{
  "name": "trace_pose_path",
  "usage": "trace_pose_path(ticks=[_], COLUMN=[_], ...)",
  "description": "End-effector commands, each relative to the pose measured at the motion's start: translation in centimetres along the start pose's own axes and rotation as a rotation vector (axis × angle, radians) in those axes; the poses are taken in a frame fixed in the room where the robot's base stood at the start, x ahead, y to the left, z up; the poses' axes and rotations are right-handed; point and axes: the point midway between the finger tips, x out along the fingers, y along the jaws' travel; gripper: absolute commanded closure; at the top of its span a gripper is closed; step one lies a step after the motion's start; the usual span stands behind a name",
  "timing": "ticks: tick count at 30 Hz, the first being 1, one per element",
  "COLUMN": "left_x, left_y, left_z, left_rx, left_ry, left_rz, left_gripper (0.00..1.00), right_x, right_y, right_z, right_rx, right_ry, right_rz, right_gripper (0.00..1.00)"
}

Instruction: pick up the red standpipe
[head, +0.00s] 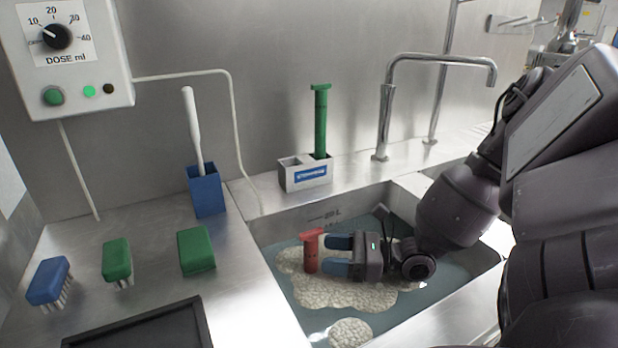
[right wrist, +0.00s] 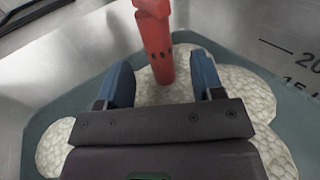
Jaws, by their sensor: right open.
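The red standpipe (head: 311,251) stands upright in the water-filled sink (head: 420,207), with a crosspiece on top and pale foam around its lower part. My right gripper (head: 331,256) reaches in from the right, low over the foam, its two blue fingers open. The fingertips are close to the standpipe's right side in the head view. In the right wrist view the standpipe (right wrist: 156,45) is straight ahead, between the lines of the open fingers (right wrist: 163,78) and just beyond their tips. I cannot tell whether a finger touches it. My left gripper is not in view.
A green standpipe (head: 320,122) stands in a white labelled holder (head: 306,174) behind the sink. A chrome tap (head: 385,110) rises at the back. Brushes, a blue holder (head: 206,192) and a black tray (head: 145,330) are on the left counter. Foam (head: 352,333) floats at the front.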

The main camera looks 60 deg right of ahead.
Motion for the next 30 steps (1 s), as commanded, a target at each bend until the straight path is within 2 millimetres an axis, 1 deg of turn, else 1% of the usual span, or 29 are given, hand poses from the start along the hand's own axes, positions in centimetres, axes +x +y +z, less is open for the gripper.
trace_pose_path(ticks=[1, 8, 15, 19, 23, 29, 30], left_x=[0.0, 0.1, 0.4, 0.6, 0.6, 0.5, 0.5], left_y=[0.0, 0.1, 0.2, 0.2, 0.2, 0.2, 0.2], left_z=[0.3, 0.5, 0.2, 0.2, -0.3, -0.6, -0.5], left_rx=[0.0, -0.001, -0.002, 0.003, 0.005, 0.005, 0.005], left_ry=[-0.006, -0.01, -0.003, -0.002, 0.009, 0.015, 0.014], left_rz=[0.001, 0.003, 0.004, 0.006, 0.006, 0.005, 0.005], left_gripper=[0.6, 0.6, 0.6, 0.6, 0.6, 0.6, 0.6], right_x=[0.5, 1.7, 4.4, 5.7, 6.3, 6.3, 6.3], right_y=[0.0, 0.0, 0.2, 0.2, 0.2, 0.2, 0.2], right_z=[0.0, 0.1, 0.5, 0.3, 0.4, 0.5, 0.5], right_rx=[0.0, 0.0, 0.002, 0.002, 0.001, 0.0, 0.0], right_ry=[-0.001, -0.002, -0.002, 0.001, 0.002, 0.002, 0.002], right_rz=[0.0, 0.0, -0.001, -0.001, 0.0, 0.001, 0.001], right_gripper=[0.39, 0.39, 0.39, 0.39, 0.39, 0.39, 0.4])
